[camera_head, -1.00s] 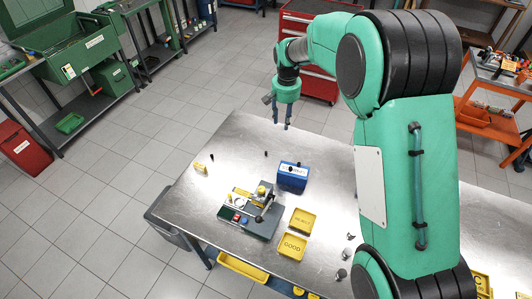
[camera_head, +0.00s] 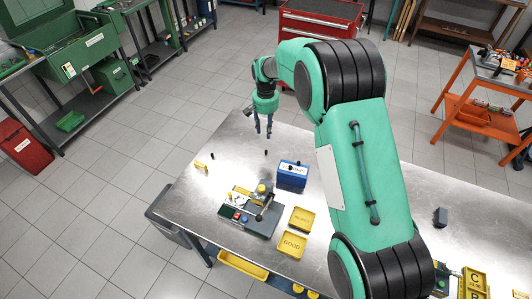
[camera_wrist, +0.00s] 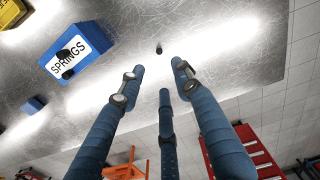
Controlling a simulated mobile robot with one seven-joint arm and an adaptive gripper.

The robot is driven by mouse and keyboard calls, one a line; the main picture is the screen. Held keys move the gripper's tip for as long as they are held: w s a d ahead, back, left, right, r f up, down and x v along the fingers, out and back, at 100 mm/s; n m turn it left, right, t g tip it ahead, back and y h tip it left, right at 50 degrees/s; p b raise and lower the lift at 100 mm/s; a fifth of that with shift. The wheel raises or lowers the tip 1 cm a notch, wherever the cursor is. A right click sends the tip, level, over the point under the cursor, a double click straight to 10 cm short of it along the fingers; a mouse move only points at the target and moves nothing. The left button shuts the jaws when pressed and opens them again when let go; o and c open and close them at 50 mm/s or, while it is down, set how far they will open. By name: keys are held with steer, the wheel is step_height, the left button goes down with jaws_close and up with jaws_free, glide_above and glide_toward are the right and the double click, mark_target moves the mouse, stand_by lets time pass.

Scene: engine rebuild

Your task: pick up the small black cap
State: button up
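A small black cap-like piece (camera_head: 266,153) stands alone on the metal table, behind the blue box. It also shows in the wrist view as a small dark cylinder (camera_wrist: 158,49). A similar small black piece (camera_head: 212,156) stands further left; I cannot tell for sure which one is the cap. My gripper (camera_head: 264,130) points down above the table, just behind the first piece in the head view. In the wrist view its three blue fingers (camera_wrist: 160,75) are spread and empty, and the dark piece lies beyond the fingertips.
A blue box (camera_head: 291,180) labelled SPRINGS, with black pieces on top, stands close to the right. Yellow trays (camera_head: 291,245) and a dark fixture (camera_head: 247,221) sit nearer the front. A small yellow item (camera_head: 200,166) stands at the left. The table around the black piece is clear.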

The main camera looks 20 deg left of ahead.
glide_above(266, 151)
steer(key=shift+a+f, duration=0.1)
steer(key=shift+f, duration=4.1)
steer(key=shift+f+p, duration=0.35)
steer(key=shift+f, duration=2.25)
steer(key=c, duration=0.9)
